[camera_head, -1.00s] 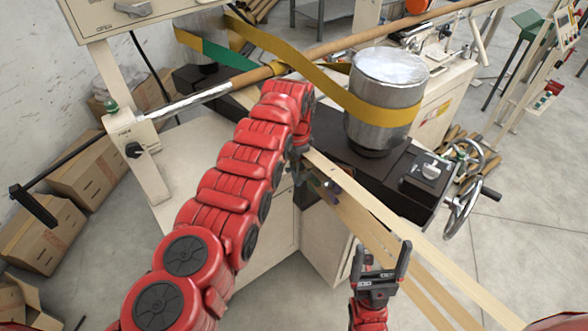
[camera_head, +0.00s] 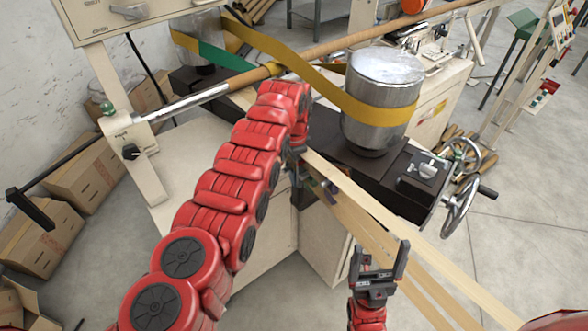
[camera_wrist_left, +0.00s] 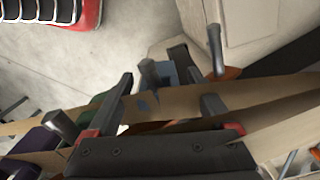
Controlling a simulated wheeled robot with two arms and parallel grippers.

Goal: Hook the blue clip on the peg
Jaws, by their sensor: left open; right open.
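In the left wrist view, a blue-grey piece (camera_wrist_left: 170,74), which looks like the blue clip, shows partly behind a grey peg (camera_wrist_left: 150,74). Another grey peg (camera_wrist_left: 215,48) stands to its right. My left gripper (camera_wrist_left: 163,90) is open, its fingers either side of a tan strip (camera_wrist_left: 150,108) and close below the blue piece. I cannot tell whether they touch it. In the head view my left gripper (camera_head: 299,166) is mostly hidden by its own arm, beside the wooden bars. My right gripper (camera_head: 379,258) is open and empty over the lower bars.
Green (camera_wrist_left: 90,110), purple (camera_wrist_left: 42,142) and orange (camera_wrist_left: 232,72) pieces sit near the blue one. Pale wooden bars (camera_head: 400,232) run toward the lower right. A metal drum (camera_head: 380,95) with a yellow belt (camera_head: 310,76) and a handwheel (camera_head: 460,200) stand behind. Open floor lies right.

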